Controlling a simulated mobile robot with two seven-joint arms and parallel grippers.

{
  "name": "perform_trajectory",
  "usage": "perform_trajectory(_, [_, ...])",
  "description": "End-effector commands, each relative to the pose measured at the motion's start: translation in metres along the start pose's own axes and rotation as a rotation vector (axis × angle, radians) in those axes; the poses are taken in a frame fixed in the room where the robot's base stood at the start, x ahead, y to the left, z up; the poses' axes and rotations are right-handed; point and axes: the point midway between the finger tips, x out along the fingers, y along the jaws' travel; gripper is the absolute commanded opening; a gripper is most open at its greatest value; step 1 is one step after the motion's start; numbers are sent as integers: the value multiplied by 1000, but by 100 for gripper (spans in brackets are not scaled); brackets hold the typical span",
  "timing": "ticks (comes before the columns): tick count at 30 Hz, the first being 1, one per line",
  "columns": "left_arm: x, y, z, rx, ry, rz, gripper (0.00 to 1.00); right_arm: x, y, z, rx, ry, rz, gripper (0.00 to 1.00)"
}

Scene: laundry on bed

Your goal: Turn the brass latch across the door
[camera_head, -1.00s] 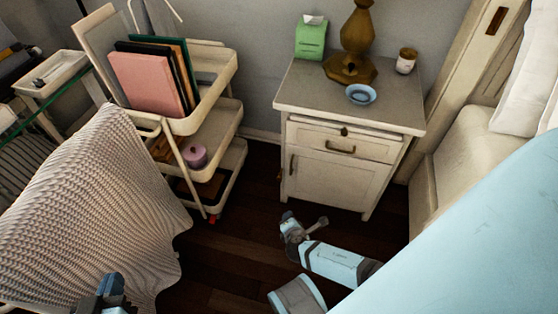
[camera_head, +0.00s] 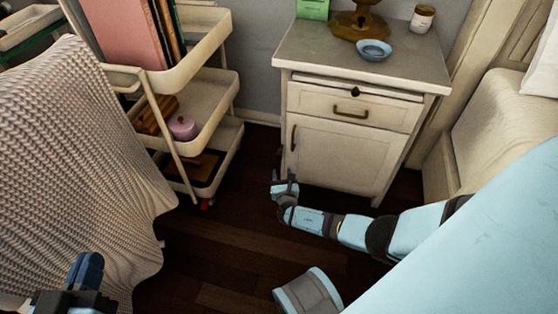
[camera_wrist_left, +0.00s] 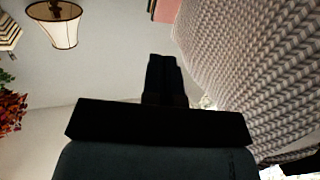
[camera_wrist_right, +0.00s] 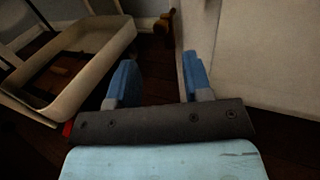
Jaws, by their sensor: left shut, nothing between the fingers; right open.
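The white nightstand (camera_head: 345,165) has a closed-looking lower door with a dark upright handle (camera_head: 293,139). A small dark knob (camera_head: 355,92) sits above the drawer pull. A brass-coloured piece (camera_wrist_right: 163,22) shows beside the nightstand's left edge in the right wrist view; I cannot tell whether it is the latch. My right gripper (camera_head: 286,188) is open, low at the nightstand's front left corner. In the right wrist view its fingers (camera_wrist_right: 160,82) are apart, with a pale panel edge just beyond the right one. My left gripper (camera_head: 88,272) is shut and empty, far left.
A white trolley (camera_head: 215,88) with folders and a purple jar stands left of the nightstand. A grey knitted blanket (camera_head: 75,170) hangs at the left.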

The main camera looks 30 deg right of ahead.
Motion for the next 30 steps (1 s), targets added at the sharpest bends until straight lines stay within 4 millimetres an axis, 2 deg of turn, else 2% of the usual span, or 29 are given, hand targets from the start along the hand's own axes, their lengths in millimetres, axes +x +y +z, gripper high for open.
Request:
perform_trajectory(1, [2,-3,4,27,16,0,0,13,0,-4,0,-3,-2,46])
perform_trajectory(6, [6,-11,3,123,68,-5,0,48,0,-5,1,-1,-2,46])
perform_trajectory(12, [8,-17,0,213,113,-12,0,76,0,-3,1,0,-2,46])
perform_trajectory(18, [10,-20,-6,249,143,-15,0,87,0,-1,2,1,-2,46])
perform_trajectory(25, [8,-20,-8,260,145,-12,0,87,0,0,2,1,-1,46])
perform_trajectory(26, [8,-20,-8,261,144,-12,0,87,0,0,2,1,-1,44])
perform_trajectory(30, [8,-20,-7,260,141,-11,0,87,0,-1,2,2,-1,11])
